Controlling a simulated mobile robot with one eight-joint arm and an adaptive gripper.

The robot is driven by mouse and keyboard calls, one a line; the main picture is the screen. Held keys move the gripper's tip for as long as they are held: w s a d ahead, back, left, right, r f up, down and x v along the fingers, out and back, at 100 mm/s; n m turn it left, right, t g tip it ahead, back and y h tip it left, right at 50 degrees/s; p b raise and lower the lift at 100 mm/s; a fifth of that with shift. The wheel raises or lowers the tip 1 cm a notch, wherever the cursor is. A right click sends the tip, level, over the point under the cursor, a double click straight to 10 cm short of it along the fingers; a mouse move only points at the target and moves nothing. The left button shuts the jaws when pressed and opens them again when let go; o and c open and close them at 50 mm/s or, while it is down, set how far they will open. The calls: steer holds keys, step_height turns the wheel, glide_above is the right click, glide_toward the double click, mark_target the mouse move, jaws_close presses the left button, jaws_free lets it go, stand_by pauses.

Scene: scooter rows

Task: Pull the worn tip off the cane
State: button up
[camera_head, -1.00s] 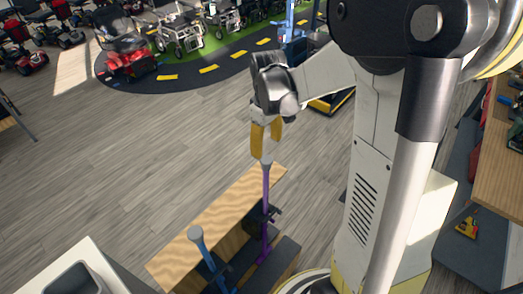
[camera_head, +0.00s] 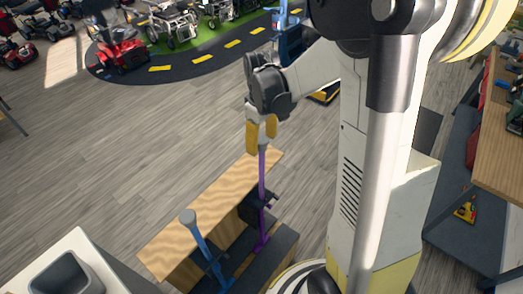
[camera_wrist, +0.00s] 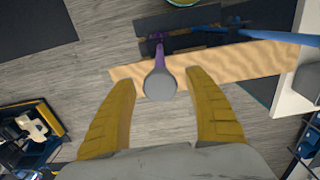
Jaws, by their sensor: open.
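The purple cane (camera_head: 262,180) stands upright in a dark holder at the wooden bench, with its grey tip (camera_head: 263,148) at the top. In the wrist view the round grey tip (camera_wrist: 160,86) lies between my two yellow fingers, with a gap on each side. My gripper (camera_head: 262,144) is open, pointing down over the tip. It also shows in the wrist view (camera_wrist: 160,80). In the head view the fingers partly cover the top of the tip. I cannot tell how deep the tip sits between them.
A blue cane (camera_head: 199,238) stands in the holder to the left of the purple one. The wooden bench top (camera_head: 215,207) is otherwise bare. A grey bin (camera_head: 67,274) sits on a white cabinet at bottom left. A workbench (camera_head: 499,160) stands at right. Open floor lies behind.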

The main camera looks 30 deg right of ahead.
mark_target(262, 140)
steer(key=shift+f+b, duration=0.4)
steer(key=shift+f, duration=0.45)
steer(key=shift+b, duration=0.35)
stand_by(0.5)
jaws_close()
steer(key=shift+r, duration=0.1)
steer(key=shift+r+p, duration=2)
steer(key=shift+r, duration=0.95)
